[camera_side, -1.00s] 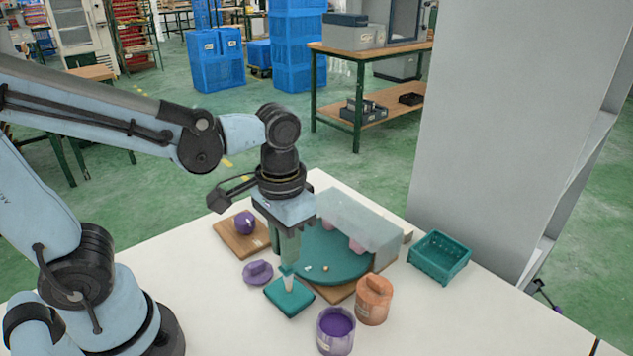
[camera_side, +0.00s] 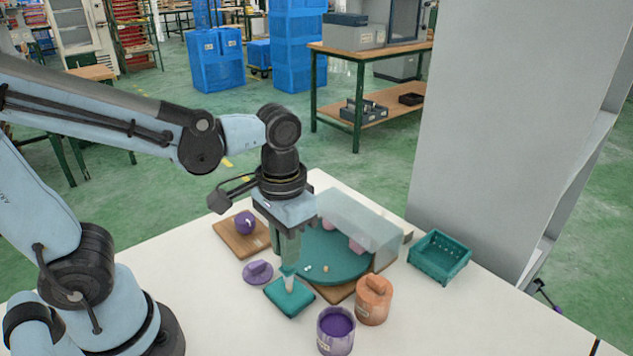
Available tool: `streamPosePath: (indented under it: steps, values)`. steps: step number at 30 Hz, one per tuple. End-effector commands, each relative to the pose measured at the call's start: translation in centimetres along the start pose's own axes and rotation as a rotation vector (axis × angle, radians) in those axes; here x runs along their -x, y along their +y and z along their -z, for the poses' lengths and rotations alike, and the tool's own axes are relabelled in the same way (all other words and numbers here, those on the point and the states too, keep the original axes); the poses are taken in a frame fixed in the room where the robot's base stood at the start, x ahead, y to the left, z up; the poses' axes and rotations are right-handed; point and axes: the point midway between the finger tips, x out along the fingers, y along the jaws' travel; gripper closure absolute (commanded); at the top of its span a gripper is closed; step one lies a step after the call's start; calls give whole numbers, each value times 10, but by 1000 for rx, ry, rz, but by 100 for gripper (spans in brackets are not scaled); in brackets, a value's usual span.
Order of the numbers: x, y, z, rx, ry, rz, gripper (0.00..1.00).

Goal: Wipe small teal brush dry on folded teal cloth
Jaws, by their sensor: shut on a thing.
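My gripper (camera_side: 288,262) points straight down over the front of the table and is shut on the small teal brush (camera_side: 289,272). The brush is upright, with its pale tip lowest. The folded teal cloth (camera_side: 291,302) lies flat on the white table directly below it. The brush tip overlaps the back part of the cloth in this view and appears to touch it. The brush's upper part is hidden by the gripper.
A round teal tray (camera_side: 340,268) under a clear cover (camera_side: 362,222) stands behind the cloth. A purple pot (camera_side: 336,335) and an orange lidded pot (camera_side: 374,300) stand to the right, a purple lid (camera_side: 258,272) to the left. A teal basket (camera_side: 440,257) stands further right.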

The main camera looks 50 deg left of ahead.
Motion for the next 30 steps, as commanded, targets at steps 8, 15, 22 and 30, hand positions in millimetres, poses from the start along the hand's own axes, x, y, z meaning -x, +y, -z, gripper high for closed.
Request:
streamPosePath:
  steps: [8, 15, 22, 30]
  values:
    - [-1, 10, 0, -1, 0, 0, 100]
    - [-1, 10, 0, 1, 0, -1, 100]
    - [0, 2, 0, 2, 0, 0, 100]
    - [0, -8, 0, 2, 0, 0, 100]
